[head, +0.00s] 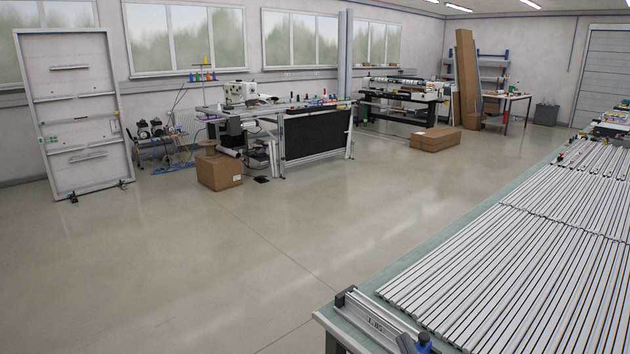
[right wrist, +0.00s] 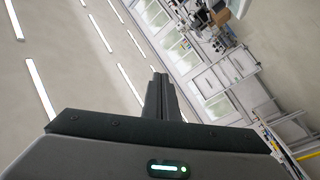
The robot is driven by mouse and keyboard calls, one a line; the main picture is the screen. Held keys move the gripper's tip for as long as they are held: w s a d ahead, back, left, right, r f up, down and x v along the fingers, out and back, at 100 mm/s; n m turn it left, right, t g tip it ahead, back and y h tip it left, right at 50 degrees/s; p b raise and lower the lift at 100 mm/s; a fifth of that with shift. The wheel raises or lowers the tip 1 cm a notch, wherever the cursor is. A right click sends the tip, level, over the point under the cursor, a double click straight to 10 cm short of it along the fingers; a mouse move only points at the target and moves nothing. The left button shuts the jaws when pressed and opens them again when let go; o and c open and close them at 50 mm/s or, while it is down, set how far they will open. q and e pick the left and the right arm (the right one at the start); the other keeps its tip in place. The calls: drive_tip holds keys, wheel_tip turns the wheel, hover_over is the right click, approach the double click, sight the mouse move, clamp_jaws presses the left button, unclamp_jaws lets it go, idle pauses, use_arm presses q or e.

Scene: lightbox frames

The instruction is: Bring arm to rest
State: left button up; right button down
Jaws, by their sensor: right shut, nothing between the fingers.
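My right gripper (right wrist: 160,80) shows in the right wrist view, at the middle of the picture above the dark gripper body. Its fingers are together and nothing is between them. It is in free air and touches nothing that I can see. Neither gripper nor arm shows in the head view. My left gripper is in neither view.
A long table with rows of grey metal profiles (head: 530,245) stands at the right of the head view. A cutting fixture (head: 375,320) sits at its near corner. The floor (head: 190,270) left of it is clear. Cardboard boxes (head: 219,171) and workstations stand further back.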

drive_tip(key=s+d+f+m+g+h, duration=0.1)
drive_tip(key=s+d+f+m+g, duration=0.1)
drive_tip(key=s+f+g, duration=0.35)
drive_tip(key=s+d+f+m+g+h, duration=0.25)
drive_tip(key=s+f, duration=0.35)
drive_tip(key=f, duration=0.4)
drive_tip(key=s+d+f+m+g+h, duration=0.1)
drive_tip(key=s+d+f+m+g, duration=0.15)
drive_tip(key=s+f, duration=0.4)
drive_tip(key=s+a+f+g+y, duration=0.1)
drive_tip(key=s+f+g, duration=0.55)
drive_tip(key=s, duration=0.45)
wheel_tip(320, 180, down, 30)
drive_tip(key=s+b, duration=0.1)
drive_tip(key=s+d+f+g, duration=0.1)
drive_tip(key=s+d+f, duration=0.1)
drive_tip(key=s+f, duration=1.6)
drive_tip(key=shift+d+b, duration=0.35)
drive_tip(key=shift+b, duration=0.1)
